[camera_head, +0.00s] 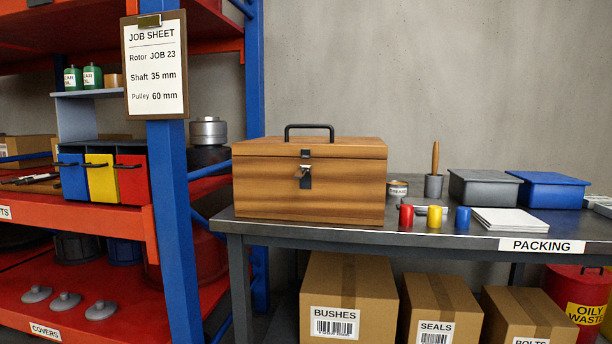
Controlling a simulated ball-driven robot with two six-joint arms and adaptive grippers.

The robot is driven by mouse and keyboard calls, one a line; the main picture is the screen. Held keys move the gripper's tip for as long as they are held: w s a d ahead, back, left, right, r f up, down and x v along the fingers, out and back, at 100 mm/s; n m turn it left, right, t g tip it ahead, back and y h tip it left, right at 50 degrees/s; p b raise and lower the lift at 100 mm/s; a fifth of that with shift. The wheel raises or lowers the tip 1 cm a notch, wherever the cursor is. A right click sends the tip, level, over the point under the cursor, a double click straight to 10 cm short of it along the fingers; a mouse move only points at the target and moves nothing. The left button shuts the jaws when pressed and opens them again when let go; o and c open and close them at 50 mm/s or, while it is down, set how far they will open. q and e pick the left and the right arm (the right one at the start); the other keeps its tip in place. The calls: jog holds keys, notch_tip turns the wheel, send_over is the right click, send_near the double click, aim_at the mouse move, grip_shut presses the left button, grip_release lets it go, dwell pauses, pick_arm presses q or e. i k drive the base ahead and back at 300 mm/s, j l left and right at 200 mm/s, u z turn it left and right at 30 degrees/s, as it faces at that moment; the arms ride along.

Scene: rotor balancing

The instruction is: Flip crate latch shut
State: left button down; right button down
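A wooden crate (265,190) with a black top handle (309,127) stands at the left end of the grey packing table. Its lid looks down on the box. A latch (304,172) sits at the middle of the front face, with a dark plate and a brassy metal piece. The metal piece appears to stick out at an angle; whether it is fastened is too small to tell. Neither of my grippers shows in the head view.
On the table (430,242), right of the crate, stand red (406,215), yellow (434,216) and blue (463,217) cylinders, a grease tin (397,190), white sheets (510,221), and grey (484,188) and blue (547,190) bins. A blue rack post (177,230) rises at left.

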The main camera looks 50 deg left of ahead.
aim_at(301, 171)
jog(key=u, duration=1.5)
